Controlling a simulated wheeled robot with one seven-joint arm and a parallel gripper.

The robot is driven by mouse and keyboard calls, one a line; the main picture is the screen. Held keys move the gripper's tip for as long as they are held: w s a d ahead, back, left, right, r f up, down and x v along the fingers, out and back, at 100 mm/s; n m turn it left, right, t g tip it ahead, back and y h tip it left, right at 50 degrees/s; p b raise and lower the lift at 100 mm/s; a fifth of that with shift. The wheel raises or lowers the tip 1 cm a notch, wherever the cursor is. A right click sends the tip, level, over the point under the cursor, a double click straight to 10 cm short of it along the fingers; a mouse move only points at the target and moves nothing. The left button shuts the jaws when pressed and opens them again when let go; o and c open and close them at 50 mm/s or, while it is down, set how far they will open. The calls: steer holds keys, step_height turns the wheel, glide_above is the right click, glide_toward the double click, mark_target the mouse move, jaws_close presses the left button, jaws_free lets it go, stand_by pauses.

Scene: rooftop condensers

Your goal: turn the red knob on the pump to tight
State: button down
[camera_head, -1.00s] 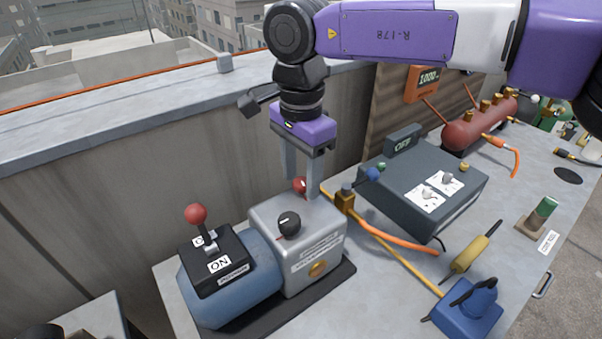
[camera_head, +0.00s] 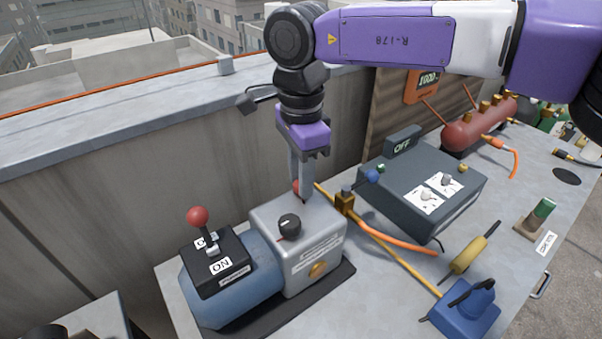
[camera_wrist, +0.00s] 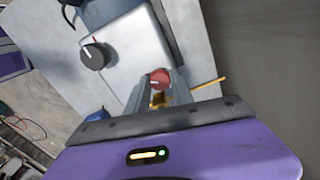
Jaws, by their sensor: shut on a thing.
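The pump has a blue motor (camera_head: 232,296) and a light grey body (camera_head: 318,245) on a dark base. The red knob (camera_wrist: 159,79) is at the back of the grey body, with a pale mark on its face. My gripper (camera_head: 302,194) points down at that back edge and is shut on the red knob, one finger on each side. No tight marking is readable.
A black knob (camera_head: 289,226) sits on the pump top near my fingers. A red-tipped lever (camera_head: 198,216) stands on the switch box marked ON. A brass fitting (camera_head: 345,203) with yellow and orange hoses is close on the right. A dark box (camera_head: 424,190) reading OFF stands beyond.

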steer(key=m, duration=0.3)
steer(key=shift+r+m+p, duration=0.1)
steer(key=shift+m+p, duration=0.3)
steer(key=m, duration=0.3)
steer(key=shift+m, duration=0.3)
steer(key=m, duration=0.3)
steer(key=shift+m, duration=0.4)
steer(key=m, duration=1.2)
steer(key=shift+m, duration=0.3)
steer(key=m+b, duration=0.1)
steer(key=m, duration=0.2)
steer(key=shift+m, duration=1.9)
